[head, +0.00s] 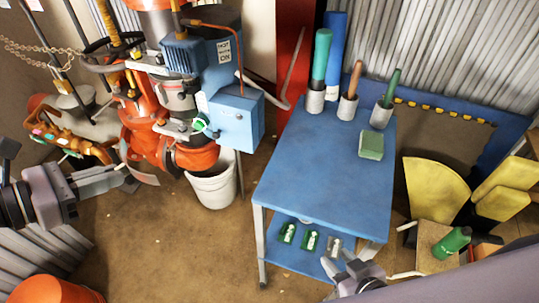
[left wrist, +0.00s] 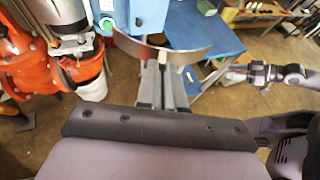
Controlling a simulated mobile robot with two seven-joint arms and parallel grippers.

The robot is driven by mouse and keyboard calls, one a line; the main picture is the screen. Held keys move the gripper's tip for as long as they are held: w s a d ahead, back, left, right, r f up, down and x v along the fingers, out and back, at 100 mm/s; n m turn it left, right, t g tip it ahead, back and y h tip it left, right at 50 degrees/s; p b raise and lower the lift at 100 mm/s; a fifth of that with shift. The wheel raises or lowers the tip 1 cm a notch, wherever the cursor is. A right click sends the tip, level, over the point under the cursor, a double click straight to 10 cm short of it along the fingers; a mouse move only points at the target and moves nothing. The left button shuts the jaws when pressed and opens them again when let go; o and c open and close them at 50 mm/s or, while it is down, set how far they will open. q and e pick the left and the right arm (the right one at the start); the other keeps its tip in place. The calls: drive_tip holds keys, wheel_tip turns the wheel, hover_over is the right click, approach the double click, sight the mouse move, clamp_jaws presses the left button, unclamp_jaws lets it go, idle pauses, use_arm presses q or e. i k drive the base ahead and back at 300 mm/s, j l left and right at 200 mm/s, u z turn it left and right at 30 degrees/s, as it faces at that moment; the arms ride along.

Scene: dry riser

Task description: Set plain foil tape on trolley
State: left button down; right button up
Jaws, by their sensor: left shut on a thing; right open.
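My left gripper (head: 128,179) is shut on a curved silver-grey band (head: 143,174), which looks like the plain foil tape. In the left wrist view the band (left wrist: 185,54) arcs across the fingertips, held off the floor. It is in front of the orange pipework and left of the trolley, apart from the trolley. The trolley (head: 325,180) is blue, with a top and a lower shelf (head: 290,262). My right gripper (head: 346,268) is open beside the front right of the lower shelf. It also shows in the left wrist view (left wrist: 230,76).
Three grey cups (head: 347,108) with coloured rolls and a green block (head: 371,145) stand on the trolley top. Its front left is clear. Two green items (head: 298,236) and a grey one (head: 334,245) lie on the lower shelf. A white bucket (head: 214,185) stands between pipework and trolley.

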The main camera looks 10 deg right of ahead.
sight(359, 201)
drive_tip(key=k+l+z, duration=0.15)
drive_tip(key=l+z, duration=0.15)
drive_tip(key=k+l+z, duration=0.1)
drive_tip(key=l+z, duration=0.55)
drive_tip(key=k+j, duration=0.05)
